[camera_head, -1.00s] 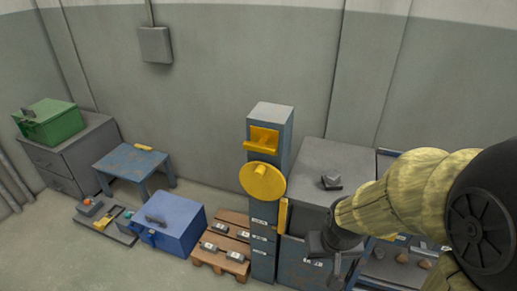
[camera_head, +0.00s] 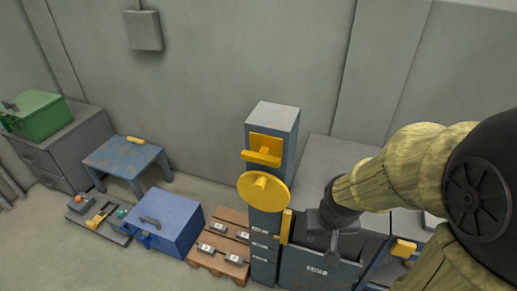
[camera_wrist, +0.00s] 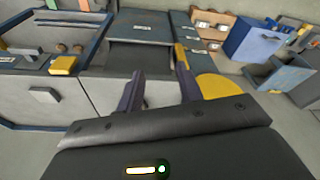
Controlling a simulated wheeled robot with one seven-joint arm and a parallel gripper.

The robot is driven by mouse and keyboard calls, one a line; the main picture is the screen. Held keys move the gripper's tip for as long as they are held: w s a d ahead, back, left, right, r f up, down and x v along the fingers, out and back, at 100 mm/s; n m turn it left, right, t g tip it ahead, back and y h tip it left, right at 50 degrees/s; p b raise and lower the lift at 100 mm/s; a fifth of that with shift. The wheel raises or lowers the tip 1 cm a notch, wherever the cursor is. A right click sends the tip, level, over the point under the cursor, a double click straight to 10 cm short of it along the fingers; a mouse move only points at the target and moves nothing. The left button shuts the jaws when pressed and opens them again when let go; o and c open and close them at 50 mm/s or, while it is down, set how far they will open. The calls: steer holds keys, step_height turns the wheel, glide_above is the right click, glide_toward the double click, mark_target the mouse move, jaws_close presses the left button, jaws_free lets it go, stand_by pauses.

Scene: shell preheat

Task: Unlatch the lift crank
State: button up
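A blue-grey post (camera_head: 287,135) stands upright near the middle of the head view. It carries a round yellow disc (camera_head: 278,197) with a short stub at its centre, and a yellow bracket with a bar (camera_head: 262,157) above. A yellow upright bar (camera_head: 287,226) is at the post's right side. I cannot tell which part is the crank's latch. My gripper (camera_head: 333,240) is right of the post in the head view. In the wrist view my gripper (camera_wrist: 160,88) is open and empty, its right finger overlapping the upright bar (camera_wrist: 181,55), with the disc (camera_wrist: 216,86) farther right. Contact is unclear.
A grey cabinet (camera_head: 325,155) stands right of the post, partly hidden by my arm. A pallet (camera_head: 232,217) with grey blocks, a blue chest (camera_head: 178,217) and a blue table (camera_head: 120,156) are to the left. Open floor lies in front of them.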

steer(key=shift+w+d, duration=0.2)
steer(key=shift+w, duration=0.2)
steer(key=shift+o, duration=0.6)
steer(key=shift+s+d, duration=0.1)
steer(key=shift+s, duration=0.25)
steer(key=w+a+n+t+p, duration=0.3)
steer(key=w+a, duration=0.2)
steer(key=a, duration=0.3)
steer(key=w+a+n+t+p, duration=0.25)
steer(key=w+a, duration=0.25)
steer(key=a, duration=0.3)
steer(key=s+a+r+n+t+h+p, duration=0.4)
steer(key=s+a+r+n+t+h, duration=0.1)
steer(key=s+r+n+t+h, duration=0.1)
steer(key=s+n+t, duration=0.1)
steer(key=n+t, duration=0.1)
steer(key=t, duration=0.1)
steer(key=shift+r+p, duration=0.2)
steer(key=shift+p, duration=0.2)
steer(key=shift+w+a+n, duration=0.1)
steer(key=shift+w+n, duration=0.05)
steer(key=shift+n, duration=0.1)
